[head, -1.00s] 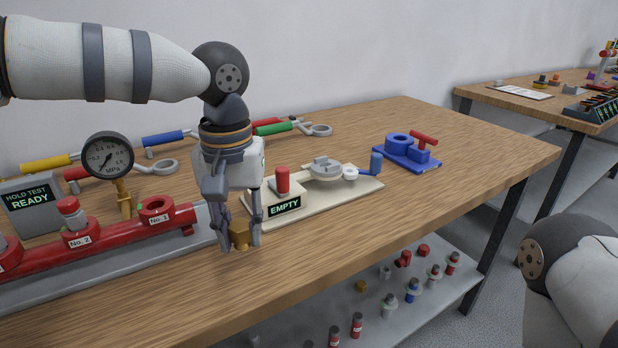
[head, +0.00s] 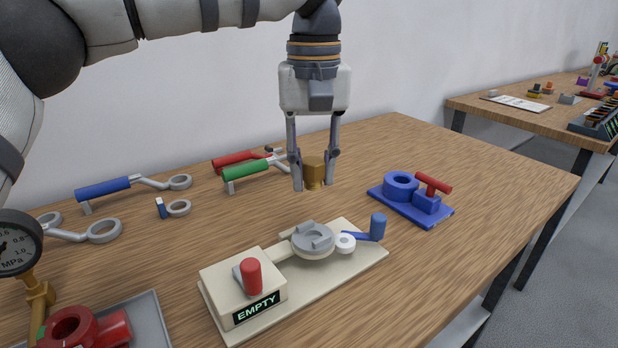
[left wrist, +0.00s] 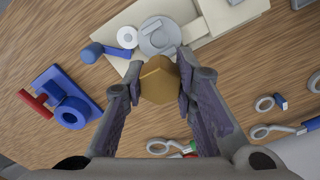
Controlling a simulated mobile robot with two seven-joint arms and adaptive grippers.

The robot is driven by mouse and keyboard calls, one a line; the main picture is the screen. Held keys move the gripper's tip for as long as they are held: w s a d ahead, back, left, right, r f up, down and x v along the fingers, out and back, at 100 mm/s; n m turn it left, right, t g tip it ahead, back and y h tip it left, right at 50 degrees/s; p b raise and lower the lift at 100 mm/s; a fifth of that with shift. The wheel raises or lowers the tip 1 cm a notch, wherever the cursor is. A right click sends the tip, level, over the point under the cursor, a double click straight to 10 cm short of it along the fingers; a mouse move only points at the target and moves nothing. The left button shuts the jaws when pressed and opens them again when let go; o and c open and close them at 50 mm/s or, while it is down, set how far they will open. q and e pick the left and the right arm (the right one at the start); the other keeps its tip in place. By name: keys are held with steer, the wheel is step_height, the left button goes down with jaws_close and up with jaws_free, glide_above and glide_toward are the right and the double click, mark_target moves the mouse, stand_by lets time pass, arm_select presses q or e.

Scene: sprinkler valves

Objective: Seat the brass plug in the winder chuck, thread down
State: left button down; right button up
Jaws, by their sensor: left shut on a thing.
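My left gripper (head: 314,186) is shut on the brass plug (head: 313,172) and holds it in the air above the table. The plug also shows between the fingers in the left wrist view (left wrist: 159,80), its hexagonal face toward the camera. In the head view its wider part is up and a narrower part points down. The winder (head: 352,276) is a cream base with a grey chuck (head: 312,240), a blue-handled crank, a red lever and a display reading EMPTY. The plug is above and beyond the chuck, apart from it. My right gripper is not in view.
A blue fixture with a red handle (head: 412,197) stands right of the winder. Green (head: 248,170), red (head: 240,160) and blue (head: 103,189) handled wrenches lie behind and left. A pressure gauge (head: 15,245) and red pipe fitting (head: 85,328) are at the near left. The table's right part is clear.

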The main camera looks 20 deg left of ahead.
arm_select(q)
steer(key=shift+w+r, duration=0.1)
steer(key=shift+w, duration=0.1)
steer(key=shift+s+d+r, duration=0.1)
steer(key=shift+s+d, duration=0.05)
steer(key=shift+s, duration=0.35)
step_height(320, 180, down, 7)
steer(key=shift+w, duration=0.15)
steer(key=shift+f, duration=1.05)
stand_by(1.1)
steer(key=shift+r, duration=0.7)
steer(key=shift+f, duration=0.7)
stand_by(0.9)
steer(key=shift+r, duration=0.1)
